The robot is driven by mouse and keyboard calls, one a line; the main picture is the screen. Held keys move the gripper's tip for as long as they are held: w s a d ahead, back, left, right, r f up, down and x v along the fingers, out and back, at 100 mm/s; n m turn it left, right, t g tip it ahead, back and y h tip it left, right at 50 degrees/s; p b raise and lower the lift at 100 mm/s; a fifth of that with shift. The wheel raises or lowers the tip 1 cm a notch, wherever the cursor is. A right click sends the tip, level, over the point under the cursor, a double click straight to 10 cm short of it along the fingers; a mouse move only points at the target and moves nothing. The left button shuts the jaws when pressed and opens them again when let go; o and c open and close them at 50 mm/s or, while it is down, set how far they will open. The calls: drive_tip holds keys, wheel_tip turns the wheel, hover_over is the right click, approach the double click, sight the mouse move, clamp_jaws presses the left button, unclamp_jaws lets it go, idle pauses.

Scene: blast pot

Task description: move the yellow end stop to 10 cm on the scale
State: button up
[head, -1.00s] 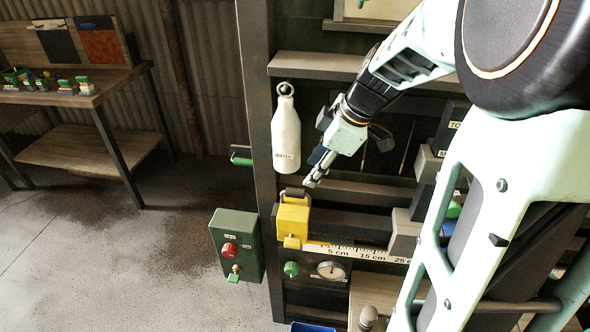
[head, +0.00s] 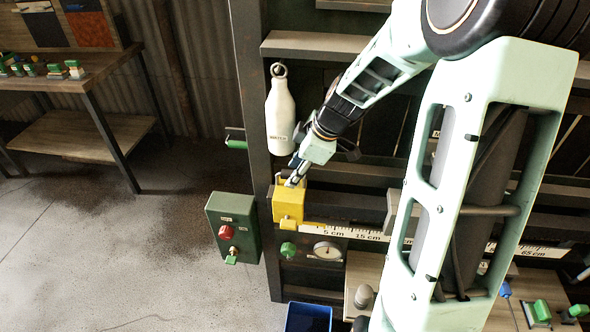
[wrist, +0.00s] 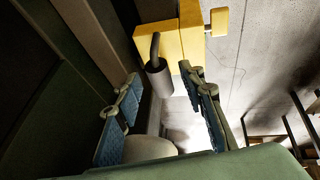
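The yellow end stop (head: 288,206) is a block at the left end of the rail, its lower yellow tab left of the 5 cm mark on the white scale (head: 345,234). In the wrist view the end stop (wrist: 190,42) shows at the top, with a dark grey cylindrical handle (wrist: 159,78) on a bent bar. My gripper (head: 293,177) is at the top of the end stop in the head view. In the wrist view my gripper (wrist: 164,100) is open, its blue-padded fingers on either side of the handle's end. Contact cannot be told.
A white water bottle (head: 281,115) hangs just above my gripper. A grey block (head: 392,211) sits on the rail to the right. A green control box (head: 234,228) stands at left. A gauge (head: 327,251) and green knob (head: 288,250) lie below the scale.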

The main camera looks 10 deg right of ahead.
drive_tip(key=shift+c, duration=0.3)
clamp_jaws()
drive_tip(key=s+d+b, duration=0.1)
drive_tip(key=d, duration=0.1)
drive_tip(key=d+b, duration=0.1)
drive_tip(key=d, duration=0.1)
drive_tip(key=s+d+b, duration=0.1)
drive_tip(key=d, duration=0.1)
drive_tip(key=shift+s+d+f, duration=0.2)
drive_tip(key=shift+s+d, duration=0.1)
drive_tip(key=shift+d, duration=0.1)
drive_tip(key=shift+s+d+r+b, duration=0.15)
drive_tip(key=shift+s+d+b, duration=0.15)
drive_tip(key=shift+d, duration=0.1)
drive_tip(key=shift+o, duration=0.3)
unclamp_jaws()
drive_tip(key=shift+a, duration=0.1)
drive_tip(key=v, duration=1.2)
